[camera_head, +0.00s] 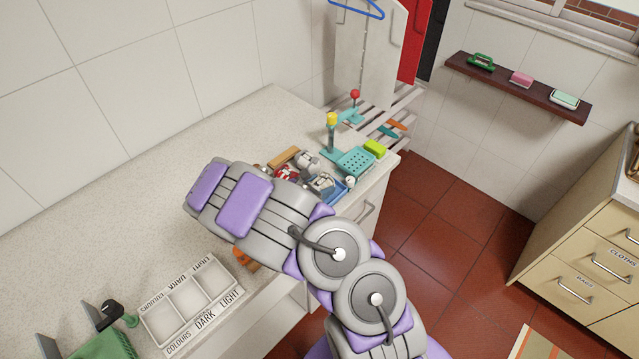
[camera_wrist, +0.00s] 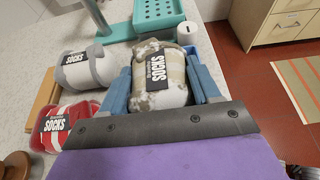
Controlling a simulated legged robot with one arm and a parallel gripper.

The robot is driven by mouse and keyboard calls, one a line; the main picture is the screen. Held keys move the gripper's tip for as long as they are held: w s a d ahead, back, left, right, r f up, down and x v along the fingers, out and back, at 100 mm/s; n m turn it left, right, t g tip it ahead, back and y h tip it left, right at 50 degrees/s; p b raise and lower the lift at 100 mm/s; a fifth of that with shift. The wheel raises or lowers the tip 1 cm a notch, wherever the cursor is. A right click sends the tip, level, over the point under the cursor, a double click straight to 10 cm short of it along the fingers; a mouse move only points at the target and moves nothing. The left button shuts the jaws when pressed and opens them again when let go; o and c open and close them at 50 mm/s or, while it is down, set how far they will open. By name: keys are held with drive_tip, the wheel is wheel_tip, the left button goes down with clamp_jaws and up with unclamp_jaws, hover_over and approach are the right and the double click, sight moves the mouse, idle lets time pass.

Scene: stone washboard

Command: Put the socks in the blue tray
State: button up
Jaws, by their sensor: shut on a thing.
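My gripper (camera_wrist: 160,78) is shut on a rolled camouflage-patterned pair of socks (camera_wrist: 167,90) with a black SOCKS label, its blue fingers on either side. These socks also show in the head view (camera_head: 322,183), past my arm. The blue tray (camera_head: 340,192) shows only partly beside them, mostly hidden by my arm and the held socks. A grey-and-white pair of socks (camera_wrist: 84,70) lies on the counter to the left in the wrist view. A red-and-white striped pair of socks (camera_wrist: 68,122) lies nearer, below it.
A teal basket (camera_head: 356,161) and a yellow-topped teal stand (camera_head: 332,132) are behind the socks. A white cylinder (camera_wrist: 197,32) stands near the counter edge. A wooden block (camera_head: 285,157) lies behind the socks. A divided white tray (camera_head: 190,302) sits at the near left.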

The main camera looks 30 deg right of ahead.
drive_tip(key=shift+d+f, duration=0.3)
drive_tip(key=shift+f, duration=0.45)
drive_tip(key=shift+d, duration=0.25)
drive_tip(key=o, duration=1.2)
drive_tip(key=shift+a, duration=0.3)
drive_tip(key=shift+a+r, duration=0.2)
drive_tip(key=shift+a, duration=0.2)
drive_tip(key=p+v, duration=0.2)
drive_tip(key=v, duration=1.1)
drive_tip(key=shift+s+a, duration=0.15)
drive_tip(key=shift+v, duration=1.85)
drive_tip(key=s+d+r+m+g+y, duration=0.3)
drive_tip(key=s+d+r+m+g, duration=0.4)
drive_tip(key=s+d+r+m, duration=0.5)
drive_tip(key=s+a+r+m+y, duration=0.1)
drive_tip(key=s+a+m+y, duration=0.2)
drive_tip(key=s, duration=0.4)
drive_tip(key=s+a+r+m+y+b, duration=0.1)
drive_tip(key=s+a+r+m+y, duration=0.1)
drive_tip(key=s+a, duration=0.3)
drive_tip(key=s+a+r+m+y+b, duration=0.1)
drive_tip(key=s+a+m+y, duration=0.3)
drive_tip(key=s, duration=0.6)
drive_tip(key=shift+s+a+r+m+t+y, duration=0.15)
drive_tip(key=shift+r+m+t+y, duration=0.25)
drive_tip(key=shift+r, duration=0.3)
